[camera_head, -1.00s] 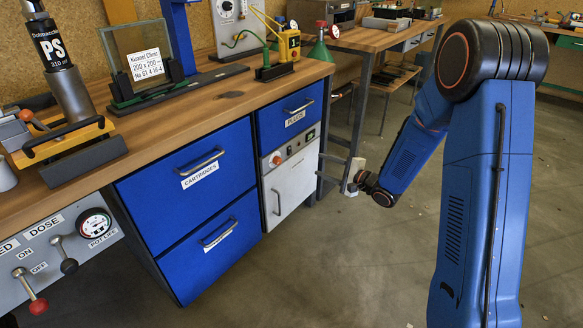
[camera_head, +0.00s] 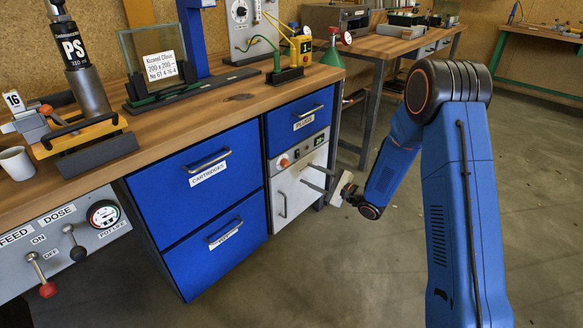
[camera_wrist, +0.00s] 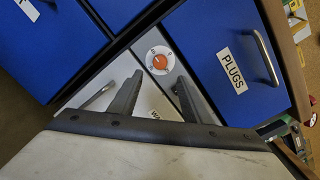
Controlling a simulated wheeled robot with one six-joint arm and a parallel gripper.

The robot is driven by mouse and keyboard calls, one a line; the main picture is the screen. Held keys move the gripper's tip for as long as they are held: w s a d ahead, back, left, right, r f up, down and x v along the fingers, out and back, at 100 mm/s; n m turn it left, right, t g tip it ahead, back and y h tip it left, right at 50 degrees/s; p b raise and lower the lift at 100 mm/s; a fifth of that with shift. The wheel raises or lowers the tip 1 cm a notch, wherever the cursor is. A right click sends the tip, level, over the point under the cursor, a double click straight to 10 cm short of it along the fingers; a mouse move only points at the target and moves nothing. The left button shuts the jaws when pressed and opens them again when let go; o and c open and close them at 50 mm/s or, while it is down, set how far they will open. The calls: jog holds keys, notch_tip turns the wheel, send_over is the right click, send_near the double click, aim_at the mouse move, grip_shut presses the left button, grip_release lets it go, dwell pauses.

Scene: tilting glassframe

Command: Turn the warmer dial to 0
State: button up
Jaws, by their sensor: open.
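The warmer dial is an orange-red knob (camera_wrist: 160,62) on a round white scale plate, set in the light grey panel above the white warmer door. It also shows small in the head view (camera_head: 284,163). My gripper (camera_wrist: 158,92) is open and empty in the wrist view, its two dark fingers pointing toward the panel on either side below the dial. In the head view my gripper (camera_head: 318,180) is in front of the white warmer door (camera_head: 293,198), a little below and right of the dial. I see no contact. The dial's setting is too small to read.
The blue PLUGS drawer (camera_head: 301,118) with its bar handle is above the panel. The blue CARTRIDGES drawer (camera_head: 190,170) is at the left. The warmer door has a vertical handle (camera_head: 282,204). Floor in front of the cabinet is clear.

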aim_at(287, 165)
jog(key=x, duration=0.9)
jog(key=shift+w+a, duration=0.2)
jog(key=shift+a, duration=0.1)
jog(key=c, duration=1)
jog(key=shift+c, duration=0.2)
